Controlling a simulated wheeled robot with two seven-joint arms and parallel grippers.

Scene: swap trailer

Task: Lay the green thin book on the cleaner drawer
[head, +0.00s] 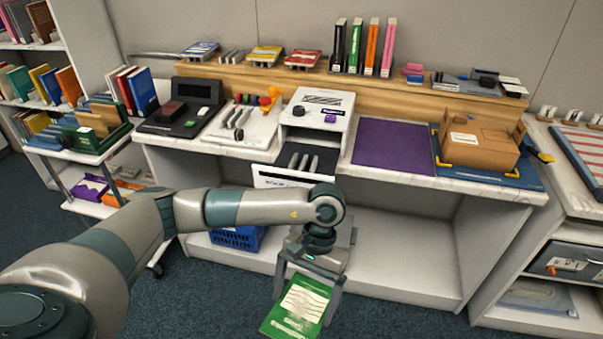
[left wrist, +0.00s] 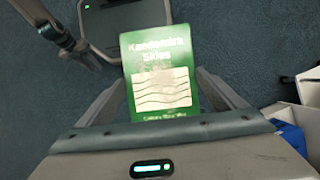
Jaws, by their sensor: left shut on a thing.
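The green thin book (head: 299,307) is held by my left gripper (head: 306,284), in front of the counter and above the carpet. The white cleaner (head: 318,112) stands on the counter. A dark arm part of mine shows at the upper left of the left wrist view.
A purple mat (head: 391,146) lies right of the cleaner, then a cardboard box (head: 478,141) on a blue mat. A white tray (head: 240,128) with tools is at its left. A blue crate (head: 238,238) sits under the counter. A book cart (head: 86,152) stands at left.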

